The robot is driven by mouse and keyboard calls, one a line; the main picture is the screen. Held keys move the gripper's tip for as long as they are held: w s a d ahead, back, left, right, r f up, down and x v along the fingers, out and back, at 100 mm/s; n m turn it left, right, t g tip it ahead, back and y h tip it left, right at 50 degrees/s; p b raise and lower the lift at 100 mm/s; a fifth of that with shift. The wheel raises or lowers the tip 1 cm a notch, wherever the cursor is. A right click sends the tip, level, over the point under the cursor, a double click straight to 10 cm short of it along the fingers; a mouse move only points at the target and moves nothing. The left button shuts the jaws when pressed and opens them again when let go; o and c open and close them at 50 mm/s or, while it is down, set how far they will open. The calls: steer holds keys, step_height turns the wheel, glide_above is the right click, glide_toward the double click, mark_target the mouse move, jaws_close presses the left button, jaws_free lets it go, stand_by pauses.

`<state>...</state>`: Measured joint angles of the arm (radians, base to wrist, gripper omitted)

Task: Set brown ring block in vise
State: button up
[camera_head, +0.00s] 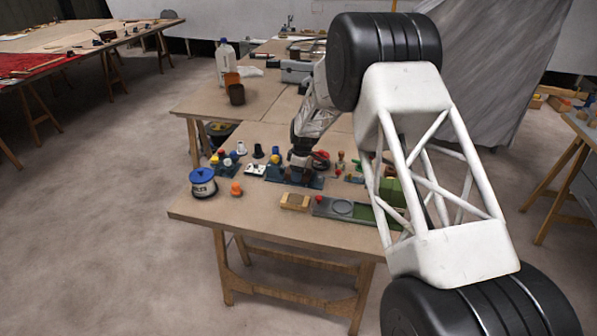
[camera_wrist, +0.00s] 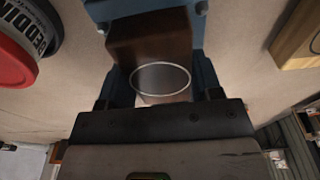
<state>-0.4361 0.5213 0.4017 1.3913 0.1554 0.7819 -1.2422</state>
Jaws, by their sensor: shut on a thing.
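The brown ring block (camera_wrist: 150,50) fills the centre of the wrist view, with a pale ring outline on its face. My gripper (camera_wrist: 160,97) is shut on it, one finger at each side. The blue vise (camera_wrist: 205,50) shows beyond and beside the block, with bolts near its corners. The block overlaps the vise in this view; I cannot tell how deep it sits or whether it touches the vise floor. In the head view my gripper (camera_head: 301,160) is low over the blue vise (camera_head: 292,177) on the workbench, and the block is hard to make out there.
A blue-lidded tin (camera_head: 203,184) and an orange piece (camera_head: 236,188) stand left of the vise. A wooden block with a ring mark (camera_head: 295,202) and a long grey tray (camera_head: 342,210) lie in front. Several small coloured pieces crowd behind. The bench's front left is bare.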

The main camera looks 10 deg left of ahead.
steer(key=shift+f, duration=0.15)
steer(key=o, duration=0.7)
steer(key=shift+d+r, duration=0.25)
steer(key=shift+r, duration=1.55)
steer(key=shift+d+r, duration=0.2)
steer(key=shift+r, duration=1.65)
steer(key=shift+d+r, duration=0.25)
steer(key=shift+r, duration=1.55)
